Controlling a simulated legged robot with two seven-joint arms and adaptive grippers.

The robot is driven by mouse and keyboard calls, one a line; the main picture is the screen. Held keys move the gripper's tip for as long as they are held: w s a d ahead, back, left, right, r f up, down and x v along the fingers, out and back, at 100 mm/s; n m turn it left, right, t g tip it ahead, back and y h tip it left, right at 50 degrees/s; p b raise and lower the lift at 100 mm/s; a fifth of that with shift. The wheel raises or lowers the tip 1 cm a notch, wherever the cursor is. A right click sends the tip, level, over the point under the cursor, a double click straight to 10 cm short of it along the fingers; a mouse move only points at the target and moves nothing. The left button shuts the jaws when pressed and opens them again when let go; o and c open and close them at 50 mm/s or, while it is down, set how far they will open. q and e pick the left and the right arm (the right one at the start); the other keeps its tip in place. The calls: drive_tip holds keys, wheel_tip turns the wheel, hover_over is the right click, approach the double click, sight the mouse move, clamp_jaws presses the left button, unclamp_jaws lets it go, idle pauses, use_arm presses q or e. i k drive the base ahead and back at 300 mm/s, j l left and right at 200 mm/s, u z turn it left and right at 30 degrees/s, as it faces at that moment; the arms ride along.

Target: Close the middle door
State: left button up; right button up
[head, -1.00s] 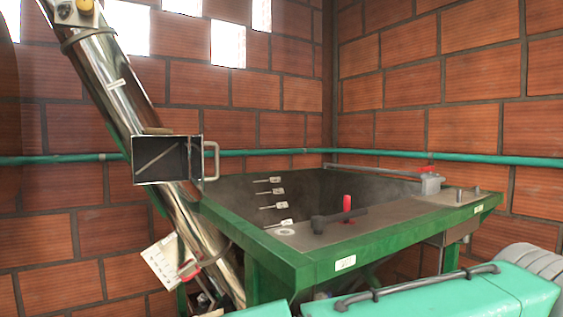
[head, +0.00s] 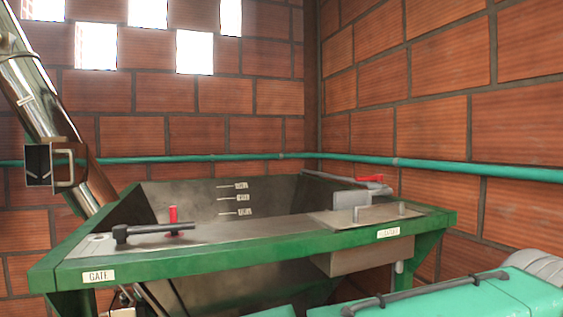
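The metal elevator tube (head: 50,110) slants down at the left of the head view. A small square metal door (head: 38,165) with a grey handle (head: 68,166) sits on the tube, to the left of the hopper. The door's box-like inside seems to show, so it looks open; its hinge is too small to make out. Neither of my grippers shows in the head view.
A green-rimmed metal hopper (head: 250,245) fills the middle, with a "GATE" label (head: 98,277), a dark lever and a red handle (head: 173,218) on top. A teal machine cover (head: 460,295) stands at the lower right. Brick walls (head: 430,90) with a green pipe (head: 440,167) close off the back.

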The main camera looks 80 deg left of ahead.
sight(65, 156)
drive_tip(key=u, duration=2.15)
drive_tip(key=l, duration=0.1)
